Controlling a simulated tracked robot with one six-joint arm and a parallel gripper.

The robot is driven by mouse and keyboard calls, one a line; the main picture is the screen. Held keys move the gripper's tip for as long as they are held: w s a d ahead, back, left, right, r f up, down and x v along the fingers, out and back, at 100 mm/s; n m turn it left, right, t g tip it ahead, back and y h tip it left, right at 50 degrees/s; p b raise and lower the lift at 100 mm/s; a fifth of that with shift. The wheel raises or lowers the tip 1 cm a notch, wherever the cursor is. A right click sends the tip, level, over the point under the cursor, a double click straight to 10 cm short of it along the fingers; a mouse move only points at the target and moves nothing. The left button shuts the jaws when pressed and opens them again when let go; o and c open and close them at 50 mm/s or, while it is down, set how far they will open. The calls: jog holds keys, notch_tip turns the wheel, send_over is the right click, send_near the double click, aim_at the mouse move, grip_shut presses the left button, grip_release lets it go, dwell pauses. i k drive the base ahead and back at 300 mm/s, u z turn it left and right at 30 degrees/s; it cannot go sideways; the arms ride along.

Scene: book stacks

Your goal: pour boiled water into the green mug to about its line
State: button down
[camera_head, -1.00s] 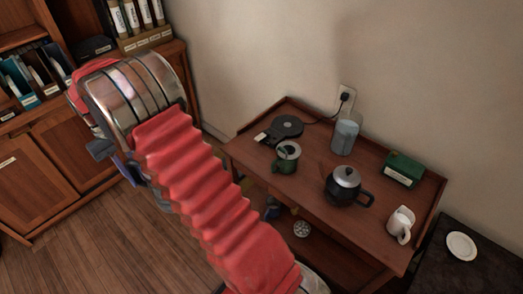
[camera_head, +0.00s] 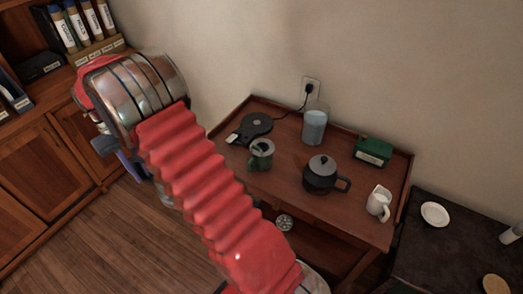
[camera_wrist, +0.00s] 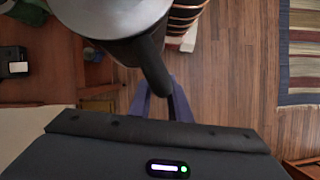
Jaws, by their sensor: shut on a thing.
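The green mug (camera_head: 261,154) stands upright on the wooden table near its left front edge; something pale shows inside, and its line and fill level cannot be read. In the wrist view, my gripper (camera_wrist: 160,98) is shut on the dark handle (camera_wrist: 152,66) of a silver kettle (camera_wrist: 112,16), only partly in frame.
On the wooden table (camera_head: 290,207) stand a glass of water (camera_head: 314,127), a dark teapot (camera_head: 321,176), a green box (camera_head: 373,151) and a white jug (camera_head: 379,203). A dark side table (camera_head: 435,255) holds a white saucer (camera_head: 435,214). Bookshelves (camera_head: 35,185) stand at the left.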

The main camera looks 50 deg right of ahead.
aim_at(262, 165)
jog(key=z, duration=0.45)
jog(key=i, duration=1)
